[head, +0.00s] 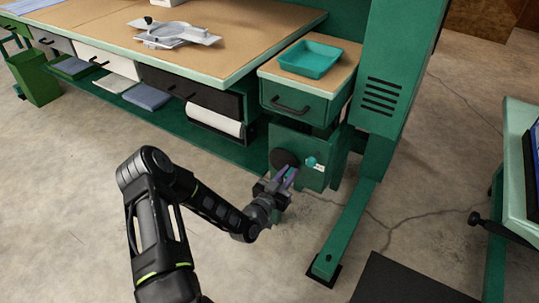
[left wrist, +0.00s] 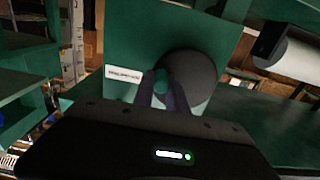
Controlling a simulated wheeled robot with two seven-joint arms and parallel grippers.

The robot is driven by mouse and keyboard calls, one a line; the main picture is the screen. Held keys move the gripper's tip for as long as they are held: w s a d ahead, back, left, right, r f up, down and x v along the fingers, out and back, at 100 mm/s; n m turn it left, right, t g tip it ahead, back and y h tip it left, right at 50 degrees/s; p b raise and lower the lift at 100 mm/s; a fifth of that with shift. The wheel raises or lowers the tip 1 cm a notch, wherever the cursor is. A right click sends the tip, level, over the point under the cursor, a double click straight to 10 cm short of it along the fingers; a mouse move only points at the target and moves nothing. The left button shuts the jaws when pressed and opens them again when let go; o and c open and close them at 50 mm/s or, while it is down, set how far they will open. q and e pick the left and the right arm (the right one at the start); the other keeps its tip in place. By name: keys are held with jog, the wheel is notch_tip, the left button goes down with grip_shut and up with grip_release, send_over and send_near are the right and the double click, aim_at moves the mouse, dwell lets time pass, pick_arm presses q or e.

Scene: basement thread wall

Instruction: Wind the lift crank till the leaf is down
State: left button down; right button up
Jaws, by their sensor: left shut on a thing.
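The lift crank shows as a dark round disc (head: 284,160) with a teal knob (head: 311,162) on the front of a green box (head: 300,140). In the left wrist view the disc (left wrist: 196,78) is right of the knob (left wrist: 162,84). My left gripper (head: 291,175) reaches in from the left, its fingers shut on the teal knob. A tan top (head: 335,82) with a green drawer stands above the box. Which surface is the leaf is not clear from the views. My right gripper is out of view.
A teal tray (head: 307,58) sits on the tan top. A long workbench (head: 245,30) is to the left, with a white paper roll (head: 215,121) below it. A green post (head: 392,85) and its foot (head: 345,235) stand right of the crank.

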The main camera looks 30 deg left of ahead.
aim_at(279, 152)
pick_arm(q)
jog(key=shift+w+d+r, duration=0.1)
jog(key=shift+w+r, duration=0.05)
jog(key=shift+r, duration=0.1)
jog(key=r, duration=0.1)
jog(key=a+r+p, duration=0.1)
jog(key=r+p, duration=0.1)
jog(key=shift+a+r, duration=0.35)
jog(key=shift+r, duration=0.05)
jog(key=shift+a, duration=0.5)
jog(key=a, duration=0.3)
jog(key=shift+s+r+b, duration=0.2)
jog(key=shift+b, duration=0.2)
jog(key=shift+a, duration=0.35)
jog(key=c, duration=1.3)
grip_release()
jog(key=shift+d+f, duration=0.2)
jog(key=shift+d, duration=0.15)
